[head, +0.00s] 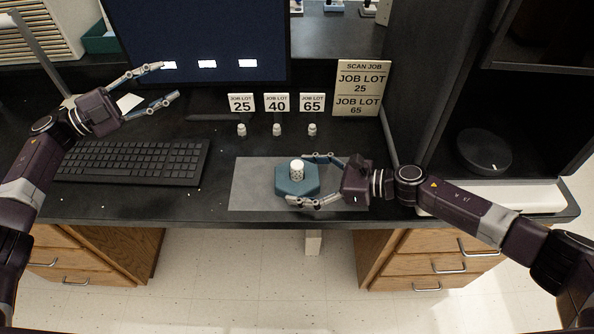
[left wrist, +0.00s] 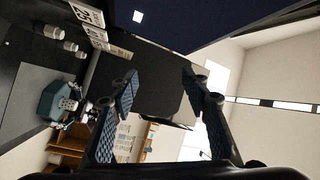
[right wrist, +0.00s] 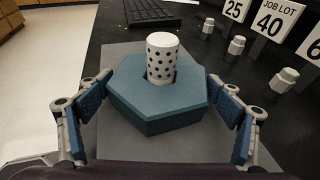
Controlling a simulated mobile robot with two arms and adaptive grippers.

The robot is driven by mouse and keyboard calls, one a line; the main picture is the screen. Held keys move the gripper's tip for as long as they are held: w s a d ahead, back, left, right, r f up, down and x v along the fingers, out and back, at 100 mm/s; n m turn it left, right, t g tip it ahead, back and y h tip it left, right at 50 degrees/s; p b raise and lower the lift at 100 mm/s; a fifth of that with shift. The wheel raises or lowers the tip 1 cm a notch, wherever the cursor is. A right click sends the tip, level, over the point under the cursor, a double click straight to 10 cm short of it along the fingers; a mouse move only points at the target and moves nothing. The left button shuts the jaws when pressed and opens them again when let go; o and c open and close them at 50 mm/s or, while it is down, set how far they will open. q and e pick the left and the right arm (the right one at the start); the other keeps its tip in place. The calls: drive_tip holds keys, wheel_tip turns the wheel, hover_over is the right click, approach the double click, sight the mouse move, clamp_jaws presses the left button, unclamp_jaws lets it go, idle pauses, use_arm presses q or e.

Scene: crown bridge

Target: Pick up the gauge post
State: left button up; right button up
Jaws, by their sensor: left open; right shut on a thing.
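A white post with black dots (head: 297,171) stands upright in a blue hexagonal block (head: 283,187) on the grey mat. Three small white posts stand behind it, before the 25 sign (head: 241,130), the 40 sign (head: 277,129) and the 65 sign (head: 312,129). I cannot tell which post is the gauge post. My right gripper (head: 298,180) is shut on the hexagonal block, with a finger on either side of it; the dotted post (right wrist: 163,58) is clear of the fingers. My left gripper (head: 169,81) is open and empty, raised in front of the monitor.
A keyboard (head: 130,162) lies left of the grey mat (head: 245,198). The monitor (head: 195,35) stands behind. A scan job board (head: 361,88) reads 25 and 65. A round black device (head: 484,152) sits at the right. The desk between mat and small posts is clear.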

use_arm(q)
drive_tip(key=s+d+m+g, duration=0.3)
drive_tip(key=d+m+g, duration=0.55)
drive_tip(key=d, duration=0.75)
drive_tip(key=m+g+y, duration=0.2)
drive_tip(key=m+y, duration=1.5)
drive_tip(key=m, duration=0.3)
hover_over(297, 164)
wheel_tip(297, 164, down, 3)
drive_tip(key=shift+m+t, duration=0.25)
drive_tip(key=shift+t, duration=0.1)
wheel_tip(297, 164, down, 6)
drive_tip(key=shift+w+d+f, duration=0.1)
drive_tip(key=shift+w+f, duration=0.05)
drive_tip(key=shift+f, duration=0.05)
drive_tip(key=shift+s+f, duration=0.2)
drive_tip(key=shift+f, duration=2.7)
clamp_jaws()
